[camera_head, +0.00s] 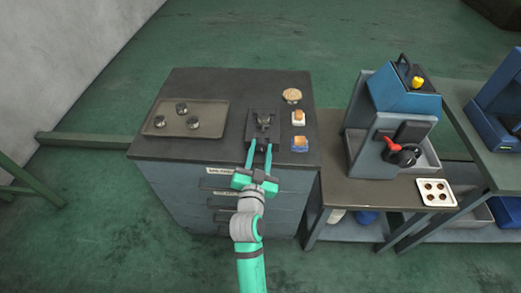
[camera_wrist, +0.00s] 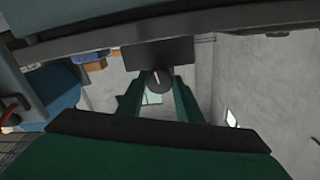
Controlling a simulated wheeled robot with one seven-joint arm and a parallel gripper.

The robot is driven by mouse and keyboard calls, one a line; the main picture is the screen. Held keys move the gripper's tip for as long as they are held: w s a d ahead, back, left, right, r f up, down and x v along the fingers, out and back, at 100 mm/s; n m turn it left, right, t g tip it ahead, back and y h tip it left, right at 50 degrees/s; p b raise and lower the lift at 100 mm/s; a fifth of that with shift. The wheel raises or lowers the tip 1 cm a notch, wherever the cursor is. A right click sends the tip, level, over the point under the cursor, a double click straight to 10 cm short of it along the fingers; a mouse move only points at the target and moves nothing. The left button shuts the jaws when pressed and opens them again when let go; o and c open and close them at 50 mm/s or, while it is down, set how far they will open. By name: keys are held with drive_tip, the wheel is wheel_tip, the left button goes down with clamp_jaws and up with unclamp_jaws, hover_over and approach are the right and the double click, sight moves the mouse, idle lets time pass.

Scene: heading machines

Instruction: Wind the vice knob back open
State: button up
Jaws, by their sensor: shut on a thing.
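The small dark vice (camera_head: 264,121) stands on a dark base plate near the middle front of the cabinet top. Its round dark knob (camera_wrist: 160,80) faces the wrist camera and carries a pale line that looks nearly upright, slightly tilted. My gripper (camera_head: 260,148) reaches in from the front with two long green fingers. In the wrist view the fingers (camera_wrist: 158,92) stand on either side of the knob, shut on it. The exact contact is hard to see. In the head view the knob is small and partly lost between the fingertips.
A tray (camera_head: 215,120) with several dark round parts lies left on the cabinet top (camera_head: 250,83). A blue-grey machine (camera_head: 400,95) with a red-handled knob and a white holed plate (camera_head: 436,184) stand on the right bench.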

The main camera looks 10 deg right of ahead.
drive_tip(key=n, duration=0.3)
drive_tip(key=shift+w+n, duration=0.1)
drive_tip(key=shift+n, duration=0.2)
drive_tip(key=shift+d+n, duration=0.15)
drive_tip(key=shift+n, duration=0.75)
drive_tip(key=n, duration=0.2)
drive_tip(key=shift+n+t, duration=0.3)
drive_tip(key=shift+n, duration=0.1)
drive_tip(key=n, duration=0.4)
drive_tip(key=shift+f+n, duration=0.1)
drive_tip(key=shift+n, duration=0.2)
drive_tip(key=shift+n+y, duration=0.3)
drive_tip(key=shift+n, duration=1.5)
drive_tip(key=o, duration=1)
drive_tip(key=shift+o, duration=0.2)
